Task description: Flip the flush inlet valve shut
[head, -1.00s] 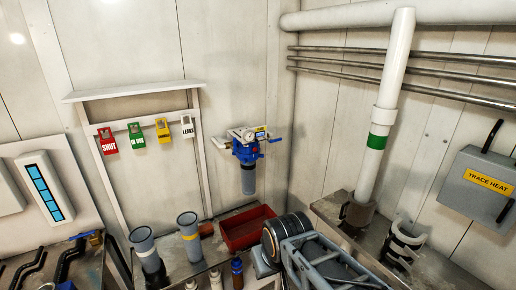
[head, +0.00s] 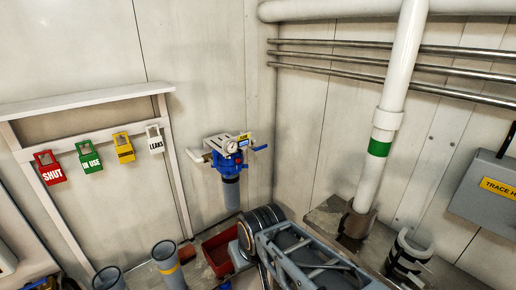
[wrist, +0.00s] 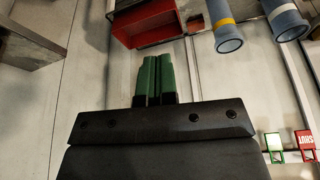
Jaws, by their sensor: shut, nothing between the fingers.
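A blue filter unit (head: 226,154) with a round gauge and a grey bowl (head: 231,194) hangs on the back wall in the head view. A blue lever handle (head: 260,148) sticks out at its right, and a white pipe end shows at its left. I cannot tell which part is the flush inlet valve. My gripper (wrist: 157,58) shows in the wrist view with its two green fingers together and nothing between them. In the head view my arm rises in front of the bench, and the gripper is hidden. The filter unit is not in the wrist view.
A red bin (head: 217,254) sits below the filter, beside my arm. Grey cups (head: 168,264) stand to its left. Coloured tags, including a red SHUT tag (head: 49,169), hang on a wall rack. A white vertical pipe (head: 396,90) stands at right.

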